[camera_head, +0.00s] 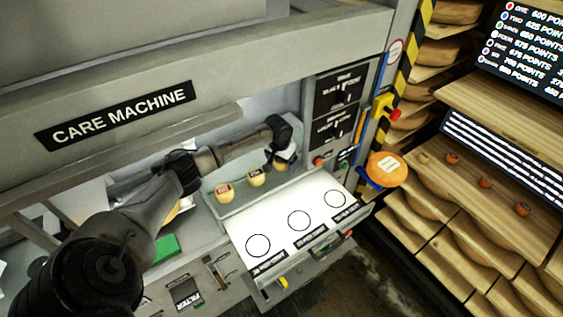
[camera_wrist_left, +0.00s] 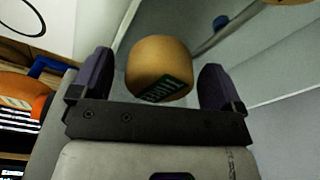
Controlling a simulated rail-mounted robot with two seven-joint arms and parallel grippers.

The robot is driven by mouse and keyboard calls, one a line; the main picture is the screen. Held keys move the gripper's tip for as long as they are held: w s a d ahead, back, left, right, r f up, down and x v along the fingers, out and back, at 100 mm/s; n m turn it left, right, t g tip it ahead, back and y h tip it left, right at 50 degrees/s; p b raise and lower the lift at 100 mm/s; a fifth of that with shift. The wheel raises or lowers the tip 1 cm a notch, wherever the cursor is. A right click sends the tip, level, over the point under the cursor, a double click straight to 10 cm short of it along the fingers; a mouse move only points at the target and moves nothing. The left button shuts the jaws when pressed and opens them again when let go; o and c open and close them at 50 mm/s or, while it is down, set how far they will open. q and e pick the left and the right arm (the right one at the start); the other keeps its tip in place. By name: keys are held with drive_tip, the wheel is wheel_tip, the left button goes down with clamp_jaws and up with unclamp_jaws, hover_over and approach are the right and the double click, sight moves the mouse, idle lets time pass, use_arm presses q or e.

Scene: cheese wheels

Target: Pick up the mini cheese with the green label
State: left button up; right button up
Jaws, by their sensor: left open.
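The mini cheese with the green label (camera_wrist_left: 158,62) is a small tan wheel in the left wrist view. Its dark green label with pale letters faces down toward the gripper. My left gripper (camera_head: 284,161) is open at the right end of the machine's grey shelf. In the left wrist view its two dark fingers stand on either side of this cheese, with gaps visible on both sides. In the head view the gripper mostly hides this cheese. Two other mini cheeses, one with a red label (camera_head: 224,192) and one with a dark label (camera_head: 255,178), sit to its left.
A white drawer panel (camera_head: 275,225) with several black circles lies in front of the shelf. The machine's control panel (camera_head: 337,95) stands close to the gripper's right. An orange disc (camera_head: 388,168) is farther right. Wooden shelves (camera_head: 505,200) hold several small cheeses.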

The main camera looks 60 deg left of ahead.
use_arm(q)
drive_tip(key=c, duration=1)
drive_tip(key=shift+c, duration=0.2)
drive_tip(key=shift+r, duration=0.15)
